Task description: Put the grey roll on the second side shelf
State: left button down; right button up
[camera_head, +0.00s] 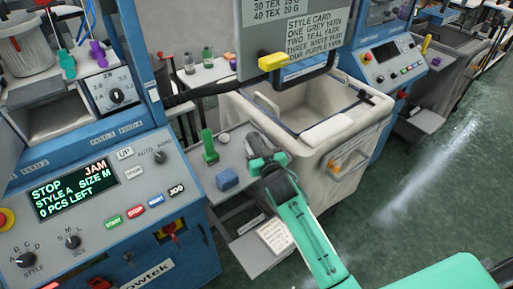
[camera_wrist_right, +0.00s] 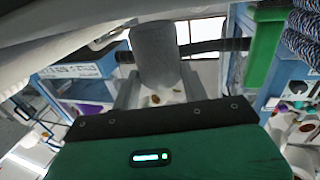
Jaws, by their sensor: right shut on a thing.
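My right gripper (camera_head: 262,146) is over the right part of a grey side shelf beside the near blue machine in the head view. In the right wrist view the grey roll (camera_wrist_right: 157,52) stands out between the fingers, and the gripper is shut on it. The grey side shelf (camera_head: 205,178) holds a green piece (camera_head: 209,147), a blue block (camera_head: 227,180) and a small white ball (camera_head: 224,138). A lower grey shelf (camera_head: 250,252) shows below it. My left gripper is out of view.
A cream bin (camera_head: 345,140) stands just right of the gripper, with a style card (camera_head: 316,38) and a yellow piece (camera_head: 273,61) above it. The near machine's panel (camera_head: 75,190) reads JAM. Open green floor lies to the right.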

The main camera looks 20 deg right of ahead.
jog(key=shift+f, duration=0.9)
jog(key=shift+f, duration=0.2)
jog(key=o, duration=1)
jog(key=shift+r, duration=0.1)
jog(key=shift+c, duration=0.2)
jog(key=shift+s+r, duration=0.1)
jog(key=s+d+b, duration=0.1)
jog(key=s+b, duration=0.1)
jog(key=s, duration=0.9)
jog(key=shift+s, duration=0.35)
